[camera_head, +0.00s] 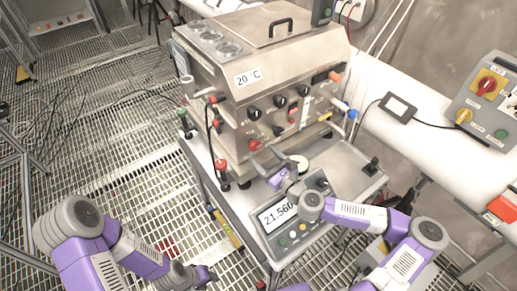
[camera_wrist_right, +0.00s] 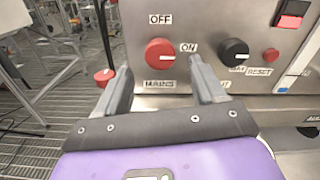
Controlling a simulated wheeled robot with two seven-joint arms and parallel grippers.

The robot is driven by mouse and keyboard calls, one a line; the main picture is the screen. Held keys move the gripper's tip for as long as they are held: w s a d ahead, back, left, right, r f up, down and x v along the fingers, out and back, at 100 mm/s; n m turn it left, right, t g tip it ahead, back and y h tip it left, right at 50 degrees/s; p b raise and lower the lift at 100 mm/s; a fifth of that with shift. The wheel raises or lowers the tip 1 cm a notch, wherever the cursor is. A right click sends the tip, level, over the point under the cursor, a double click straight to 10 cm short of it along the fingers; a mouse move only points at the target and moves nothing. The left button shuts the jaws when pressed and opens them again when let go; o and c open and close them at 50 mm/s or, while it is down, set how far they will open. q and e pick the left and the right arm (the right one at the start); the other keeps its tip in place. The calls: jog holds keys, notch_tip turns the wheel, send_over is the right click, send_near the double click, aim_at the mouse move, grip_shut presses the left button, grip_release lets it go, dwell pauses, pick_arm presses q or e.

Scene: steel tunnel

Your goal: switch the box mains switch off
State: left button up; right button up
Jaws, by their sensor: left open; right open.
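The mains switch is a red round knob (camera_wrist_right: 160,53) on the steel box's front panel, with OFF printed above it, ON to its right and MAINS below. Its white mark points right, on the ON side. In the head view the red knob (camera_head: 254,145) sits low on the front of the steel box (camera_head: 290,75). My right gripper (camera_wrist_right: 157,78) is open, its fingers pointing at the panel, one to each lower side of the knob; whether they touch it I cannot tell. My left gripper (camera_head: 206,275) is open, low over the floor and away from the box.
A black knob (camera_wrist_right: 233,52) and a red RESET button (camera_wrist_right: 271,55) sit right of the switch. A grey scale reading 21.560 (camera_head: 282,215) stands on the cart below my right arm. A grey control box (camera_head: 487,100) lies on the right bench. Open grating floor lies left.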

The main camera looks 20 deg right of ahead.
aim_at(256, 148)
jog(key=shift+x, duration=1.95)
jog(key=shift+f, duration=0.1)
jog(key=c, duration=1.1)
jog(key=shift+o, duration=0.2)
